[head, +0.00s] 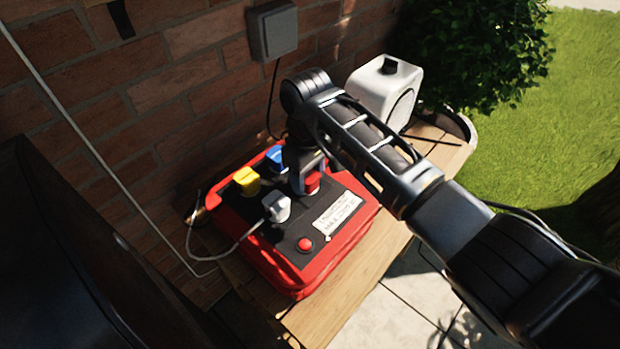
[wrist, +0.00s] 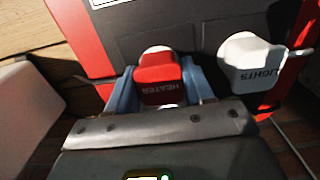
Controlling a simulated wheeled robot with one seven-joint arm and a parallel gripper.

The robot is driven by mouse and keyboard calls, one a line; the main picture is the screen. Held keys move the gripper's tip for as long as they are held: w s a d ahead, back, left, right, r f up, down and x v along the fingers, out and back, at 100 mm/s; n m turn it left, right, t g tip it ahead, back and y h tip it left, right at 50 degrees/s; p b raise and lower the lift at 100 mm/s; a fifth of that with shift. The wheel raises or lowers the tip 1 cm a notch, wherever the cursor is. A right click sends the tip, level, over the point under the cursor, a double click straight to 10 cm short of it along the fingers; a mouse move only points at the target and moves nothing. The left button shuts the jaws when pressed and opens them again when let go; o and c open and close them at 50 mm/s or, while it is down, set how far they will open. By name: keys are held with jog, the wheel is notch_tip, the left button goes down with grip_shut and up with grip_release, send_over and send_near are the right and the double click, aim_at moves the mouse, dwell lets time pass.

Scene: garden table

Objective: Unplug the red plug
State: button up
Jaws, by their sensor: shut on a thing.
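The red plug (head: 312,182) stands in the red power box (head: 291,280), at the right side of its black top. In the wrist view the red plug (wrist: 159,78), marked HEATER, sits between the two fingers of my gripper (wrist: 161,88). My gripper (head: 303,180) comes down from above and is shut on the red plug, a finger on each side. The plug appears still at the box's top; its underside is hidden, so I cannot tell how deep it sits.
A white plug (head: 276,206), a yellow plug (head: 246,180) and a blue plug (head: 274,157) stand close by in the box. A red button (head: 305,244) is near its front. A white device (head: 385,88) stands behind on the wooden table (head: 345,311), against a brick wall (head: 150,90).

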aim_at(308, 174)
jog(key=c, duration=0.8)
jog(key=shift+r, duration=0.15)
jog(key=shift+r+p, duration=2.15)
jog(key=shift+r, duration=0.75)
